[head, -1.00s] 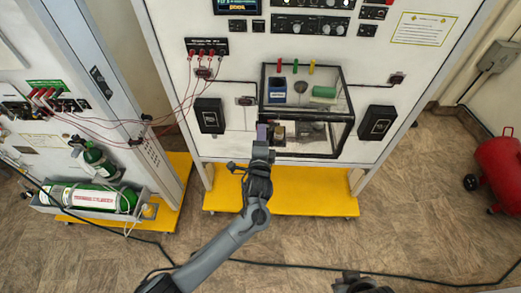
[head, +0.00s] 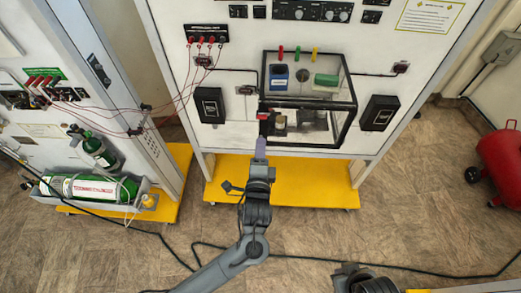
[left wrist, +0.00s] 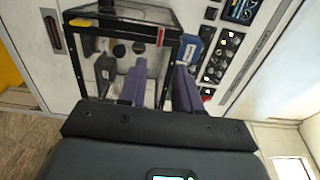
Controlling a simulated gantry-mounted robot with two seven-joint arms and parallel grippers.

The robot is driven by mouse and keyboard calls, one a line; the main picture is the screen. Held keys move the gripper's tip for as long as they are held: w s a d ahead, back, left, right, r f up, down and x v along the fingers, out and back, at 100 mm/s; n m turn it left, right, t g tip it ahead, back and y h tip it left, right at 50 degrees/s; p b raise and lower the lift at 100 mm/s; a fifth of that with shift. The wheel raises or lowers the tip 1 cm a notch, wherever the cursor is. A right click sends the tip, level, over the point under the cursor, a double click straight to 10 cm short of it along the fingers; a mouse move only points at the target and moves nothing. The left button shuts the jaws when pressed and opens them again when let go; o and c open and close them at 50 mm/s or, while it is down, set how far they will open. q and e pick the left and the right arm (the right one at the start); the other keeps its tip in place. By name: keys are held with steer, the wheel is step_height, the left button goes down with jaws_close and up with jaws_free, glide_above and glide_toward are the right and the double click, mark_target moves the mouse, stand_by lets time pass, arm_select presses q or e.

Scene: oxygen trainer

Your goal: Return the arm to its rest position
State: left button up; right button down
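My left arm rises from the bottom of the head view. My left gripper (head: 261,147) has purple fingers and points at the lower left of a clear, black-framed box on the panel. In the left wrist view the two fingers (left wrist: 158,88) stand apart with nothing between them, so it is open. A small red piece (head: 263,115) on the box frame shows just beyond the fingertips. Part of my right arm (head: 358,280) shows at the bottom edge of the head view. Its gripper does not show.
The clear box (head: 351,106) holds a blue block (head: 279,76) and a green roll (head: 327,80). A yellow base (head: 300,190) runs under the panel. A black cable (head: 400,272) crosses the open floor.

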stand_by(0.3)
arm_select(q)
steer(key=s+a+f+n+g+y+p, duration=0.1)
steer(key=s+a+f+n+g, duration=0.25)
steer(key=s+a+f, duration=0.4)
steer(key=s+a+f+n+g+p, duration=0.15)
steer(key=s+a+f+g, duration=0.3)
steer(key=s+f, duration=0.5)
steer(key=s+a+r+n+g, duration=0.3)
steer(key=s+a+r+n, duration=0.1)
steer(key=s+a+n, duration=0.1)
steer(key=s+a+r+n+g, duration=0.3)
steer(key=s+a+n, duration=0.2)
steer(key=s, duration=0.5)
steer(key=shift+s+r+n, duration=0.2)
steer(key=shift+r+n, duration=0.2)
steer(key=shift+n, duration=0.5)
